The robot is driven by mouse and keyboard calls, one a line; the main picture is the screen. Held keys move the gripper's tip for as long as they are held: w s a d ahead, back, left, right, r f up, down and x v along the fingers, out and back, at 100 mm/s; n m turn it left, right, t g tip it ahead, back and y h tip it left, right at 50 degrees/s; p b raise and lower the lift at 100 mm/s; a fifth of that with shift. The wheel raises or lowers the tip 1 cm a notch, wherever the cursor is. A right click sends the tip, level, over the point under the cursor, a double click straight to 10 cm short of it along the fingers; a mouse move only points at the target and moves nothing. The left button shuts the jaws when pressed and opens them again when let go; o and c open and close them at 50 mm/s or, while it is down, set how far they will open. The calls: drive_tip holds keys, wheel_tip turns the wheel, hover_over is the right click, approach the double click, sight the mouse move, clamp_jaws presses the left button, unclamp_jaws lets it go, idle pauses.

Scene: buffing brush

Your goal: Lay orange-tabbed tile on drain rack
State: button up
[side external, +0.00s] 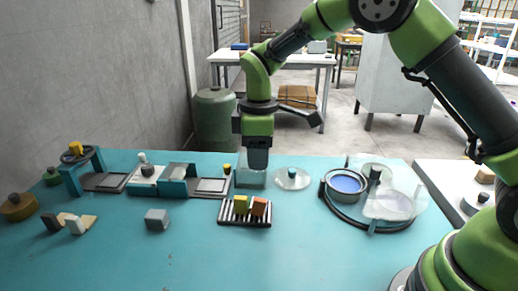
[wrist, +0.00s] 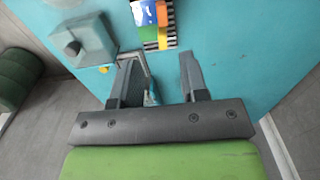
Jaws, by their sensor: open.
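The drain rack (side external: 230,221) is a dark, striped rack near the middle of the teal table. A yellow-topped piece (side external: 240,204) and an orange-brown piece (side external: 259,207) rest on it; I cannot tell for sure which is the orange-tabbed tile. In the wrist view, the rack (wrist: 172,43) is at the top, with orange, blue-white and other coloured parts on it. My gripper (side external: 258,168) points down behind the rack, at a clear, teal-tinted tank (side external: 243,181). In the wrist view, my gripper (wrist: 158,68) is open, its fingers apart with no tile visible between them.
A clear disc with a dark knob (side external: 292,178) lies right of the tank. A blue-filled round dish (side external: 346,184) stands farther right. Left are a grey block (side external: 157,219), framed stations (side external: 175,180) and small wedges (side external: 75,224). The front table is clear.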

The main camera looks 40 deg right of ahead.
drive_tip(key=shift+r, duration=0.55)
drive_tip(key=s+d+r+m+t, duration=0.15)
drive_tip(key=s+r+m, duration=0.3)
drive_tip(key=r, duration=0.45)
drive_tip(key=s+r+m+t+y, duration=0.1)
drive_tip(key=s+m, duration=0.3)
drive_tip(key=s, duration=0.5)
drive_tip(key=s+d+r+m+t+y, duration=0.1)
drive_tip(key=s+r+m+t, duration=0.3)
drive_tip(key=s, duration=0.5)
drive_tip(key=shift+s+r+t, duration=0.15)
drive_tip(key=shift+s+t, duration=0.2)
drive_tip(key=shift+m, duration=0.25)
